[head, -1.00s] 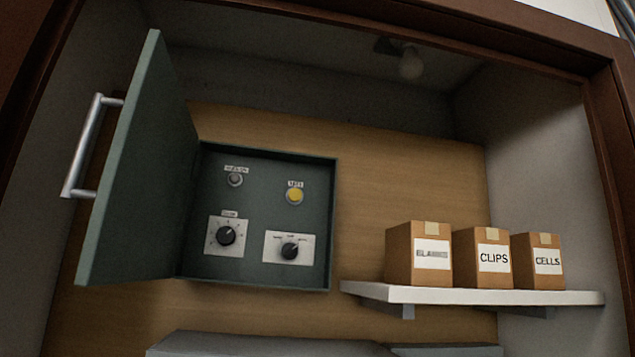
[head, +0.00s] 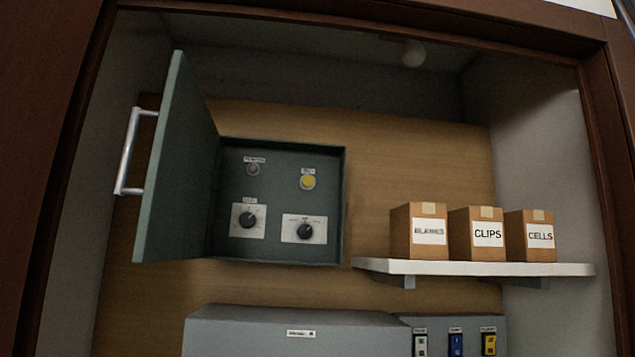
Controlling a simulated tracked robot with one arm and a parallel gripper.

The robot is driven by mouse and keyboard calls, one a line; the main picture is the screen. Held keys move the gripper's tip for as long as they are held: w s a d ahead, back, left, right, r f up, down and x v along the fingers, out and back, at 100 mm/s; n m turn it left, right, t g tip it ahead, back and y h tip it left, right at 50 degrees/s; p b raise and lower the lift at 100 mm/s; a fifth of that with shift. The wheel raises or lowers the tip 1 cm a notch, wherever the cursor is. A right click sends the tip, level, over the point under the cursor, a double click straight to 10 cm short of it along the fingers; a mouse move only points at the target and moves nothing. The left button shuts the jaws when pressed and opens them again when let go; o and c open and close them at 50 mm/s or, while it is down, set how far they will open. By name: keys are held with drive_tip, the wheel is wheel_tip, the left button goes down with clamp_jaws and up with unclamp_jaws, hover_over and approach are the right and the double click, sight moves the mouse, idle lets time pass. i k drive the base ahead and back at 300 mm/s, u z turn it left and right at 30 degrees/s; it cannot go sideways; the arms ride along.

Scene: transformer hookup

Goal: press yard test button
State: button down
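A dark green control box (head: 338,205) is fixed to the wooden back wall of an alcove. Its door (head: 180,165), with a metal handle (head: 128,152), stands open to the left. Inside, a yellow button (head: 308,182) sits at the upper right under a small label that looks like TEST. A small grey round part (head: 253,169) is at the upper left under a label too small to read. Below are two black knobs, a left one (head: 247,220) and a right one (head: 305,231), on white plates. My gripper is not in view.
A white shelf (head: 470,267) to the right holds cardboard boxes marked CLIPS (head: 476,235), CELLS (head: 530,238) and one with a blurred label (head: 418,233). Below stand a grey cabinet (head: 290,335) and a panel with coloured parts (head: 455,340). A dark frame (head: 75,180) borders the alcove.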

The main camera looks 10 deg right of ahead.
sight(308, 181)
drive_tip(key=z, duration=0.25)
drive_tip(key=i, duration=1)
